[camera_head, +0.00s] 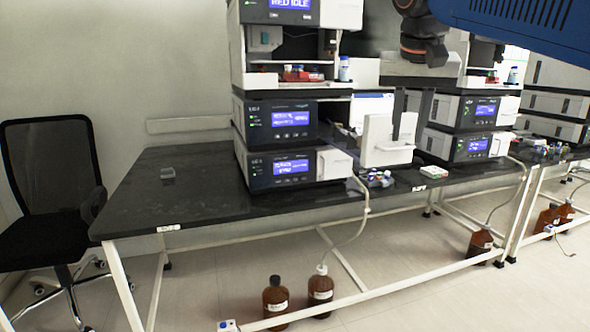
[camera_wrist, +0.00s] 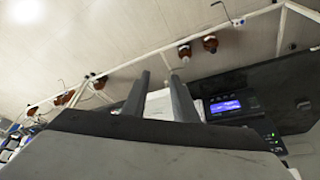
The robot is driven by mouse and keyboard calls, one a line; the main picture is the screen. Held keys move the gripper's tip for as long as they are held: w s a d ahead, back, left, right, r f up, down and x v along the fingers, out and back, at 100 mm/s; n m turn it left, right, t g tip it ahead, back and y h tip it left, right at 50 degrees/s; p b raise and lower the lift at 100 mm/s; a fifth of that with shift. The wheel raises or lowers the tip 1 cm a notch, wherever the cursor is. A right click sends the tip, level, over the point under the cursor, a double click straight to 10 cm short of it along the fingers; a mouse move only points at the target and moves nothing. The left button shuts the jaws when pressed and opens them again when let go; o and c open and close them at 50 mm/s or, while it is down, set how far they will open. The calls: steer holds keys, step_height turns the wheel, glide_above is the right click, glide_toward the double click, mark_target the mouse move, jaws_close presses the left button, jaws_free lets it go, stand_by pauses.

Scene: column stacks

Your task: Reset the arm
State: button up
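My gripper (camera_head: 409,118) hangs from my arm at the upper right of the head view, fingers pointing down in front of the instrument stacks. In the wrist view my gripper (camera_wrist: 159,76) shows two dark fingers standing apart, with floor and something white seen through the gap. Nothing is clearly held between them. A white panel with a handle-like lower edge (camera_head: 381,143) is beside and partly overlapped by the fingers in the head view; I cannot tell whether they touch it.
A black bench (camera_head: 190,195) carries instrument stacks with blue screens, the left stack (camera_head: 276,170) and another stack (camera_head: 468,146). Small vials (camera_head: 377,178) and a small white box (camera_head: 433,171) lie on the bench. Brown bottles (camera_head: 320,290) stand on the floor. A black chair (camera_head: 50,170) is left.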

steer(key=s+d+f+n, duration=0.1)
steer(key=s+d+f, duration=0.1)
steer(key=s+f, duration=0.5)
steer(key=s+d+f+n+y, duration=0.1)
steer(key=s+f, duration=0.6)
steer(key=f, duration=0.9)
steer(key=s+d+f+n, duration=0.1)
steer(key=s+d+f, duration=0.2)
steer(key=s+f, duration=0.4)
step_height(320, 180, down, 5)
steer(key=shift+d+f+t, duration=0.15)
steer(key=shift+t, duration=0.15)
